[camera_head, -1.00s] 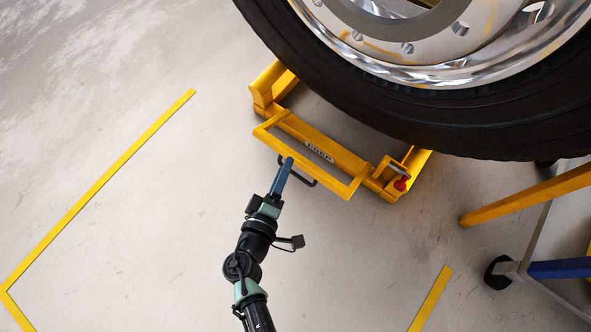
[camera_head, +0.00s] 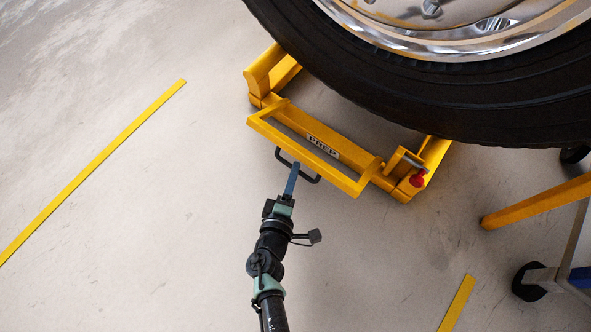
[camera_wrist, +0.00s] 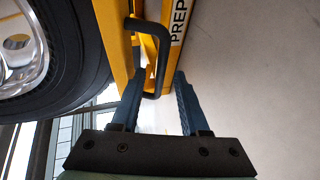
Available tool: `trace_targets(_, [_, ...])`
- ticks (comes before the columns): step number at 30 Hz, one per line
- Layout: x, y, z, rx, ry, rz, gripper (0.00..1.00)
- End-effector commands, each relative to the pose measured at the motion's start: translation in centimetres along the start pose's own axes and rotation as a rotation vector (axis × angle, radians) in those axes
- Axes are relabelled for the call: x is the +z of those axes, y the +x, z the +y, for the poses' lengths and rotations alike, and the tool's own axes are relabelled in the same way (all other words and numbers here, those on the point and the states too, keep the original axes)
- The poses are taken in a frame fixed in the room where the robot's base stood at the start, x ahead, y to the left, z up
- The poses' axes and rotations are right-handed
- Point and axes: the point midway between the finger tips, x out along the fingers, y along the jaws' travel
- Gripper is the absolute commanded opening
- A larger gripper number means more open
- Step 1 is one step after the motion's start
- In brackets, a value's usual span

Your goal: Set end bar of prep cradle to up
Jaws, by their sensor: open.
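The prep cradle (camera_head: 392,187) is a yellow frame on the floor under a large tyre, with a PREP label on its near beam. Its end bar (camera_head: 335,176) is a yellow frame on the near side, standing out from that beam; its exact tilt is hard to judge. A black loop handle (camera_head: 312,180) sits on the bar's outer side. My gripper (camera_head: 294,172) is open at this handle. In the wrist view the handle (camera_wrist: 151,95) reaches down between the two blue fingers (camera_wrist: 161,78), with gaps visible beside it. Whether a finger touches it is unclear.
The big tyre (camera_head: 420,105) with a chrome rim hangs over the cradle. A red knob (camera_head: 417,181) is at the cradle's right corner. A yellow leg (camera_head: 535,200) and a black caster (camera_head: 529,281) stand at right. The floor to the left is clear, with yellow tape (camera_head: 95,170).

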Motion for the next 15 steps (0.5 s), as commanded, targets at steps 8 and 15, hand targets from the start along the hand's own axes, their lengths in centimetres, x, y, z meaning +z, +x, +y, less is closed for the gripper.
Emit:
trace_targets(8, [0.0, 2.8, -0.1, -0.001, 0.001, 0.000, 0.45])
trace_targets(15, [0.0, 2.9, 0.0, -0.001, 0.000, 0.000, 0.45])
